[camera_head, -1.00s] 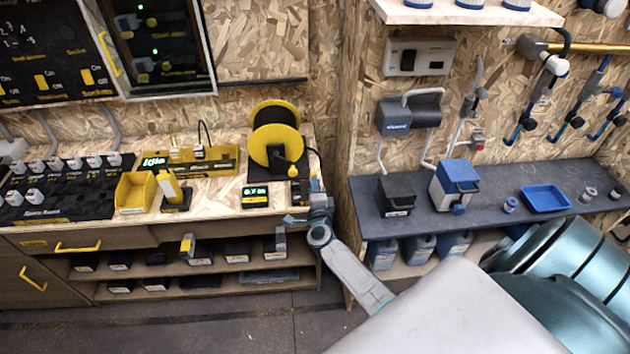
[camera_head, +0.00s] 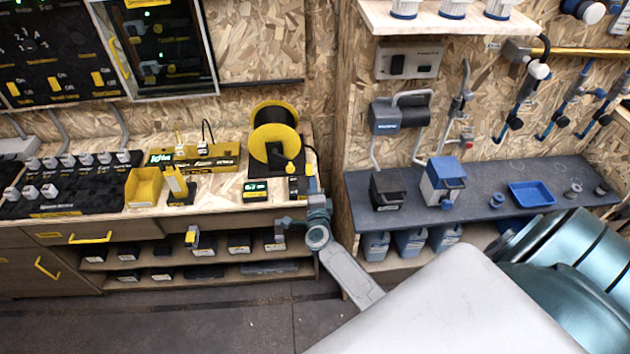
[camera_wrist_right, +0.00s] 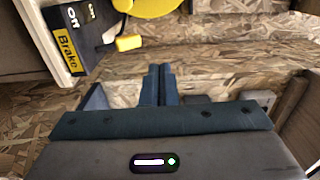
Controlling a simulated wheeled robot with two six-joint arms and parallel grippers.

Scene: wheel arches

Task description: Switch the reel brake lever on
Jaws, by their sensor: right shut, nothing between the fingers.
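The yellow cable reel (camera_head: 268,135) with its dark drum stands at the right end of the wooden bench. The small black brake box (camera_head: 298,187) is at the bench's front right corner. In the right wrist view the brake box (camera_wrist_right: 85,40) is at the upper left, with a yellow "Brake" label and "On" and "Off" marks; I cannot make out the lever's position. My right gripper (camera_head: 314,187) is just right of the box. Its fingers (camera_wrist_right: 157,70) are shut and empty, apart from the box in the wrist view. My left gripper is not in view.
A yellow knob (camera_wrist_right: 130,42) sticks out close to the brake box. A small display (camera_head: 255,191), a yellow bin (camera_head: 144,186) and a socket strip (camera_head: 195,157) share the bench. A grey shelf (camera_head: 480,200) with blue containers stands to the right.

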